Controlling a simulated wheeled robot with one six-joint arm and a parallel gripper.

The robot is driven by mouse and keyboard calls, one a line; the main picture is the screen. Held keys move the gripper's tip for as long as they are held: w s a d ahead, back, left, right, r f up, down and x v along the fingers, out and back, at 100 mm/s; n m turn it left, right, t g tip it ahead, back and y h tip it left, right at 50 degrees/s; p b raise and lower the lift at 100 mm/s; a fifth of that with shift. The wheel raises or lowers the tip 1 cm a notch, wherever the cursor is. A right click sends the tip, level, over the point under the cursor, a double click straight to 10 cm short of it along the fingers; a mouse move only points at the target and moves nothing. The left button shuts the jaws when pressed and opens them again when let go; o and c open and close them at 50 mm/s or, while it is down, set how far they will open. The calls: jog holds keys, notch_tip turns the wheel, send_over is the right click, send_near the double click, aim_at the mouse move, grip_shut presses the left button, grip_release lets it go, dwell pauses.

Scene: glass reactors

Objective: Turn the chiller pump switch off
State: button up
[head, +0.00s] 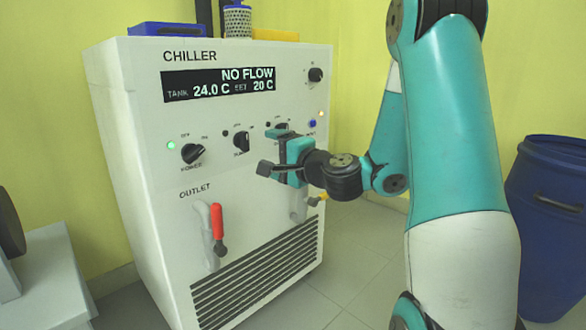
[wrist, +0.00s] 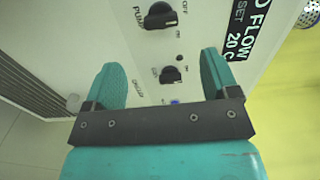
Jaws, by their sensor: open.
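The white chiller (head: 130,120) stands at the left with its dial panel facing me. The pump switch is a black rotary knob (head: 241,142) in the middle of the knob row; it also shows at the top edge of the wrist view (wrist: 160,15). I cannot tell for sure which mark its pointer faces. My teal gripper (head: 272,152) is open and empty in front of the panel, right of the pump knob. In the wrist view the open fingers (wrist: 161,66) flank another black knob (wrist: 170,75), apart from the pump knob; contact with it cannot be told.
The display (head: 218,82) reads NO FLOW, tank 24.0 C, set 20 C. The power knob (head: 193,153) has a green light beside it. A blue barrel (head: 545,230) stands right.

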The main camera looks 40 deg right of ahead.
jog(key=s+b, duration=0.5)
jog(key=b, duration=0.2)
jog(key=shift+s+d, duration=0.1)
jog(key=shift+s, duration=0.2)
jog(key=s+a+r+n+g+y+p, duration=0.1)
jog(key=a+n+g+y+p, duration=0.4)
jog(key=a, duration=0.4)
jog(key=s+a+r+n+g+y+p, duration=0.1)
jog(key=s+a+n+g+y+p, duration=0.15)
jog(key=a+n, duration=0.6)
jog(key=s+a+r+n+g+h+p, duration=0.1)
jog(key=s+a+n+g+h+p, duration=0.1)
jog(key=s+a+n+g+p, duration=0.5)
jog(key=s+a+r+n+g+h+p, duration=0.2)
jog(key=s+n+g+p, duration=0.2)
jog(key=s, duration=0.5)
notch_tip(320, 180, up, 37)
jog(key=p, duration=3.6)
jog(key=shift+p, duration=0.35)
